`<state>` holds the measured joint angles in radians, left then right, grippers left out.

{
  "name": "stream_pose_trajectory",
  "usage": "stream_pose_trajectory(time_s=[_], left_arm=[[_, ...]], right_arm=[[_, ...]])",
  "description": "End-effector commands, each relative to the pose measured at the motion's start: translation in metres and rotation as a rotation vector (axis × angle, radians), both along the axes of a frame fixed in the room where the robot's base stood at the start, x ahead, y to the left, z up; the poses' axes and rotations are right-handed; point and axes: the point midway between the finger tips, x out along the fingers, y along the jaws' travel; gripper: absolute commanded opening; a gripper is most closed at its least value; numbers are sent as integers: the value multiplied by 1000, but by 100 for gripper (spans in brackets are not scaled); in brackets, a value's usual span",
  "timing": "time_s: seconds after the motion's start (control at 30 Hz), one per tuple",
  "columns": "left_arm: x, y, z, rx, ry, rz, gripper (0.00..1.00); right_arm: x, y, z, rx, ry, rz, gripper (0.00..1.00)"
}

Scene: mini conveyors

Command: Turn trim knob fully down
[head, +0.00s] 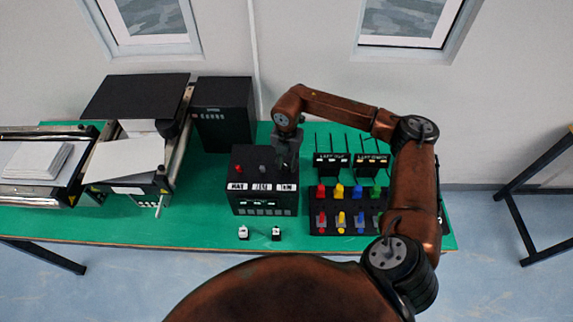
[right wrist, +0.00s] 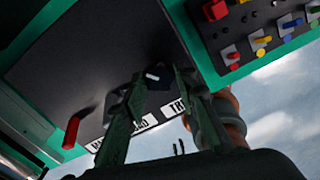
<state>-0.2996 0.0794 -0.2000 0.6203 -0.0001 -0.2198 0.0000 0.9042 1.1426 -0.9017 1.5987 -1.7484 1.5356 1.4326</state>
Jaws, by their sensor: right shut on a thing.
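The black control box (head: 264,208) stands on the green table with a row of knobs on its top and white labels on its front edge. My right gripper (head: 286,166) points down at the box's right end, above the rightmost label. In the right wrist view my right gripper (right wrist: 154,88) has its two fingers around the trim knob (right wrist: 153,76), a dark knob with a white mark, and is shut on it. A label beginning "TR" is close by. The fingers hide part of the knob, and its exact angle is hard to tell. My left gripper is not in view.
A red knob (head: 239,169) and a grey knob (head: 262,169) are on the same box. To the right is a panel of coloured switches (head: 340,209). A mini conveyor (head: 130,160) stands left.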

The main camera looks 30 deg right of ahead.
Motion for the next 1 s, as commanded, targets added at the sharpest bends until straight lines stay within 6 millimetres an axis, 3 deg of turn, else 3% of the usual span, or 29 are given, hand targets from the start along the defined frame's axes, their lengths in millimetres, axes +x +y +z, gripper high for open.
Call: stream_pose_trajectory(time_s=[1.0], left_arm=[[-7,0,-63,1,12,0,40]], right_arm=[[0,0,-3,-1,1,944,3]])
